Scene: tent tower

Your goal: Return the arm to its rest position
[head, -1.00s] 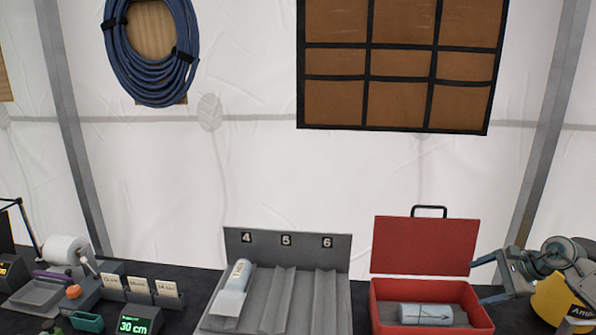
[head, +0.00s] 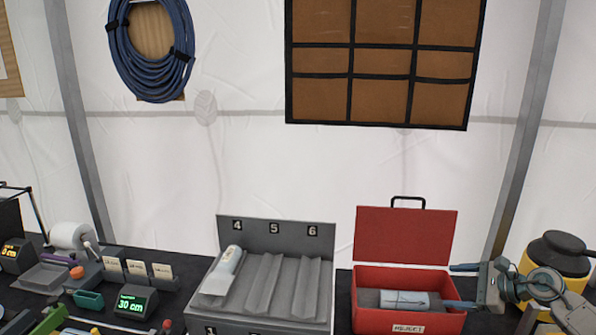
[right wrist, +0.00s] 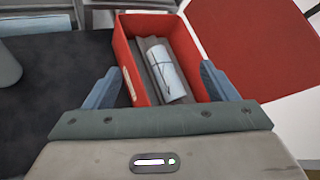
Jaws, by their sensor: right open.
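My right gripper (head: 462,286) is open and empty at the right side of the red box in the head view. In the right wrist view its two blue fingers (right wrist: 160,85) stand apart, with the red box beyond them. The red box (head: 405,320) has its lid (head: 405,235) raised. A pale cylinder with a dark line around it (head: 404,300) lies inside the box on grey lining; it also shows in the right wrist view (right wrist: 165,72). My left gripper is not in view.
A grey rack (head: 275,235) with numbered slots stands left of the box, a pale cylinder (head: 228,262) in slot 4. A yellow container with a black lid (head: 552,258) stands behind my right arm. A green display (head: 130,303) and card holders (head: 138,268) are at left.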

